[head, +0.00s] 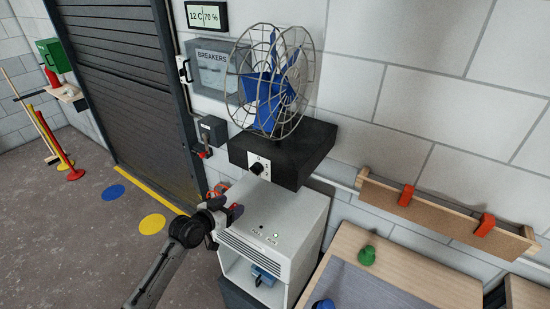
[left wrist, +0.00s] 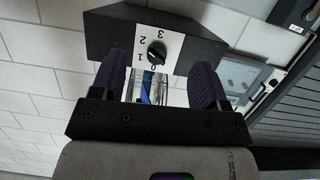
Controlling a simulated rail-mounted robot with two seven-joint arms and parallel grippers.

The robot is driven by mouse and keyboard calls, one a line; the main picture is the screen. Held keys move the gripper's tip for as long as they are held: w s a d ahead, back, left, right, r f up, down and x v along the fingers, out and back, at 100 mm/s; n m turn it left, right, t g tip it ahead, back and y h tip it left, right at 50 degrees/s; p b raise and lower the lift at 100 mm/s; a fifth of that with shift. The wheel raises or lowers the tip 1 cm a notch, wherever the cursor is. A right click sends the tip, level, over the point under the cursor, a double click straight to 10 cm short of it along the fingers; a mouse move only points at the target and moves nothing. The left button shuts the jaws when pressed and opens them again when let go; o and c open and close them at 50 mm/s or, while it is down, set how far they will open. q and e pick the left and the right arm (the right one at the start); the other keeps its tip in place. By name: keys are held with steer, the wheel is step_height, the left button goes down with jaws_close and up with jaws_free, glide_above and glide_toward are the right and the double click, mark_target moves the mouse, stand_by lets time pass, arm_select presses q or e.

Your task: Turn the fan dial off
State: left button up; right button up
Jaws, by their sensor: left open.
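The fan dial (head: 257,168) is a black knob on a white plate, on the front of a black box (head: 310,150) under the caged blue-bladed fan (head: 268,85). In the left wrist view the dial (left wrist: 157,53) shows with numbers 0 to 3 beside it; I cannot tell surely which number its mark points at. My left gripper (head: 234,212) is open and empty, below and in front of the dial. In the left wrist view its two dark fingers (left wrist: 158,85) stand apart, with the dial beyond the gap between them, not touched. My right gripper is not in view.
A white cabinet (head: 275,215) stands below the fan box, close to my left gripper. A breaker box (head: 208,65) and a small lever switch (head: 212,130) are on the wall. A wooden rail with red clips (head: 440,215) and a bench with a green object (head: 367,256) are at right.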

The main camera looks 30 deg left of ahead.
mark_target(254, 171)
arm_select(q)
steer(key=shift+w+a+r+t+y, duration=0.15)
steer(key=shift+w+r+t, duration=0.45)
steer(key=shift+w, duration=1.7)
steer(key=shift+w+a+r+t+y, duration=0.1)
steer(key=shift+w+r+t, duration=0.45)
steer(key=shift+w, duration=1.8)
steer(key=shift+w+a+r+t+y, duration=0.15)
steer(key=shift+w+r+t, duration=0.45)
steer(key=shift+w, duration=1.7)
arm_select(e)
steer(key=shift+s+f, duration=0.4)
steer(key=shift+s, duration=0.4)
arm_select(q)
steer(key=shift+d+r, duration=0.1)
steer(key=shift+c, duration=0.4)
steer(key=c, duration=0.8)
steer(key=shift+c, duration=0.2)
